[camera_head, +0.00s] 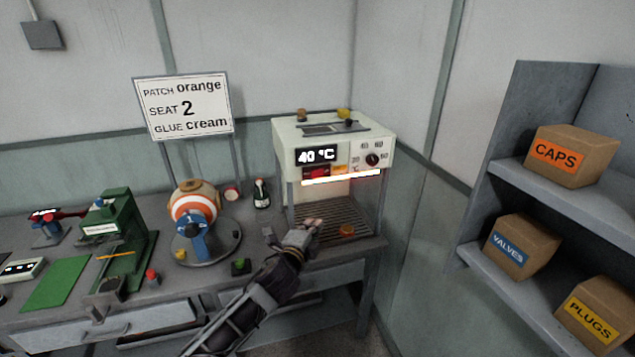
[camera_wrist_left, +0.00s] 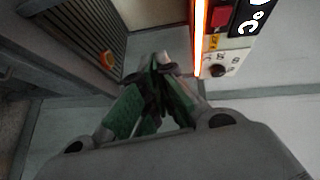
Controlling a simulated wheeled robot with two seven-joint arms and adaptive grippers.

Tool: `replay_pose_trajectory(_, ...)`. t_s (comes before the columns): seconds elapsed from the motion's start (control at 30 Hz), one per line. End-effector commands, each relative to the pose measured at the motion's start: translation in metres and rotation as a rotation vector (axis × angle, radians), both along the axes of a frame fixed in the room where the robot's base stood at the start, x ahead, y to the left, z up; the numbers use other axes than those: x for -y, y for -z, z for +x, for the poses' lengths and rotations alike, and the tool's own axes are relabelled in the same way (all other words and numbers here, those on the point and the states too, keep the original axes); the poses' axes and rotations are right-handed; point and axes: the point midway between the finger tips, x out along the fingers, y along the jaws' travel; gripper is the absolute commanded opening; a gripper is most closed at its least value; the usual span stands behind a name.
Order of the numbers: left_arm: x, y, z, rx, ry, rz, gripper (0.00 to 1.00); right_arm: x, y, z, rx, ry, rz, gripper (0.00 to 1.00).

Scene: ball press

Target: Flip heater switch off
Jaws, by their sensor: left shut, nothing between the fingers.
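The heater (camera_head: 330,140) is a cream box at the back right of the bench, with a display reading 40 °C, a dark dial (camera_head: 373,159) and a glowing bar along its lower front edge. A red switch (camera_head: 317,172) sits below the display; it also shows in the left wrist view (camera_wrist_left: 221,16). Its exact position is too small to tell. My left gripper (camera_head: 310,226) is below and in front of the heater panel, apart from the switch. Its green fingertips (camera_wrist_left: 158,65) are shut and empty in the left wrist view. My right gripper is in neither view.
An orange part (camera_head: 347,231) lies on the slatted grate (camera_head: 335,212) under the heater. A striped ball (camera_head: 195,204) sits on a round stand to the left. A green press (camera_head: 118,225) stands farther left. Shelves with boxes (camera_head: 573,155) are at right.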

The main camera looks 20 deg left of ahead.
Motion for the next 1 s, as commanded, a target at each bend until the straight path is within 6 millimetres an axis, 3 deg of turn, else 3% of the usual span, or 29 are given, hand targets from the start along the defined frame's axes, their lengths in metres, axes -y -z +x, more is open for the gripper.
replay_pose_trajectory(0.03,0.003,-0.017,-0.003,0.029,0.007,0.016,0.00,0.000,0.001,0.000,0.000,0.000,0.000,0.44)
replay_pose_trajectory(0.2,0.011,-0.060,-0.015,0.099,0.020,0.063,0.00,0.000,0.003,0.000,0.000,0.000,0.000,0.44)
replay_pose_trajectory(0.37,0.015,-0.083,-0.023,0.138,0.027,0.088,0.00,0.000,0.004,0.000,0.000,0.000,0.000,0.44)
replay_pose_trajectory(1.0,0.016,-0.090,-0.022,0.149,0.027,0.095,0.00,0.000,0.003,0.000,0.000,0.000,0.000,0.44)
